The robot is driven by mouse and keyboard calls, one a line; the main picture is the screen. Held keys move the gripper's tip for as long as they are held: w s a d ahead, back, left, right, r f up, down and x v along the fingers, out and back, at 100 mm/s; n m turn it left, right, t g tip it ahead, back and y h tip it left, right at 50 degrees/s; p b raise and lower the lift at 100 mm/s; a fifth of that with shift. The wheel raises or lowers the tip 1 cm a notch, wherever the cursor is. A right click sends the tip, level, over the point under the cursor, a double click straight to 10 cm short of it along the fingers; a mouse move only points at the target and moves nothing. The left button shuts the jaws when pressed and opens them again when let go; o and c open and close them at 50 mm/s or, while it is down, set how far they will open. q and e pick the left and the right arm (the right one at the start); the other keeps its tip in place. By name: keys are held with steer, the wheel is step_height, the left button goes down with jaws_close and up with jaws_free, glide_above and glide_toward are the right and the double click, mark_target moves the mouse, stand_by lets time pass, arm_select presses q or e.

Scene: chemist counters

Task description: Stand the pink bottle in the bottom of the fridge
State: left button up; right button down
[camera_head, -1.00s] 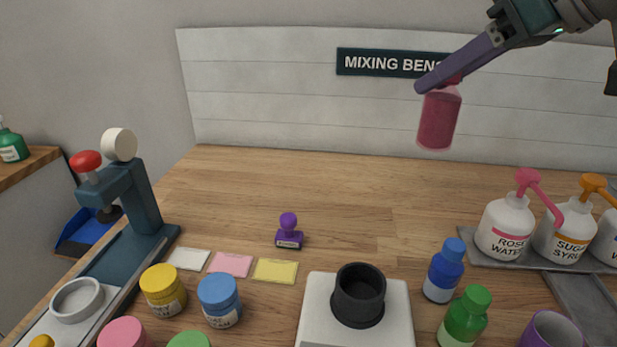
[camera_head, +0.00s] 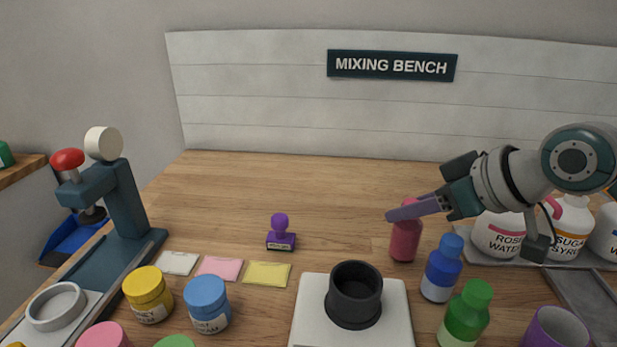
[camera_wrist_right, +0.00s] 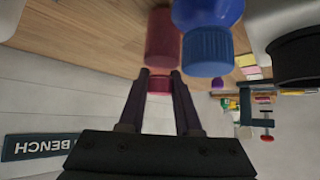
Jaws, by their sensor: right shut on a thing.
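The pink bottle (camera_head: 405,241) is upright at the mixing bench, just behind and left of the blue bottle (camera_head: 441,270). My right gripper (camera_head: 405,211) comes in from the right and is shut on its top. In the right wrist view the pink bottle (camera_wrist_right: 163,38) shows with its cap between the two fingers (camera_wrist_right: 160,88), and the blue bottle (camera_wrist_right: 208,40) is close beside it. I cannot tell whether the pink bottle's base touches the bench top. My left gripper is not in view. The fridge is not in view.
A green bottle (camera_head: 466,315) and a purple cup (camera_head: 555,330) stand in front. A black cup (camera_head: 354,292) sits on a white block. Pump bottles (camera_head: 498,235) stand on a tray at right. A purple stamp (camera_head: 281,238) is at centre; the bench behind it is clear.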

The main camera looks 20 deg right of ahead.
steer(key=shift+f, duration=0.15)
steer(key=c, duration=1)
jaws_free()
steer(key=o, duration=0.4)
